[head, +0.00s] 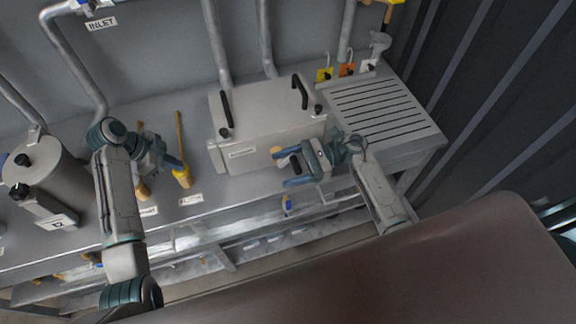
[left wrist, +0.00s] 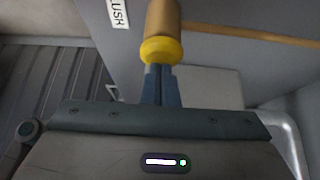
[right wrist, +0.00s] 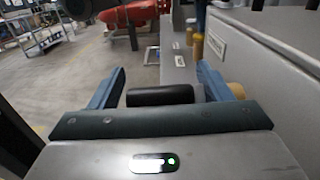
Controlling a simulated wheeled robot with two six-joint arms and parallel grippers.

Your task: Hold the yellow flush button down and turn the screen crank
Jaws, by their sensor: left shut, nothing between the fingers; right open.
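The yellow flush button (head: 183,180) sits on a tan post by the bench's front edge. My left gripper (head: 178,165) is shut and empty, its fingertips at the button. In the left wrist view the blue fingertips (left wrist: 160,72) meet the yellow collar (left wrist: 162,50); I cannot tell whether it is pressed in. The black crank handle (head: 295,163) is at the front of the light grey screen box. My right gripper (head: 283,168) is open around it.
A second tan post (head: 143,188) stands left of the button. A grey canister (head: 40,175) is at the far left. The screen box (head: 262,105) has two black lid handles, and a slotted drain plate (head: 380,108) is to its right. Pipes rise along the back wall.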

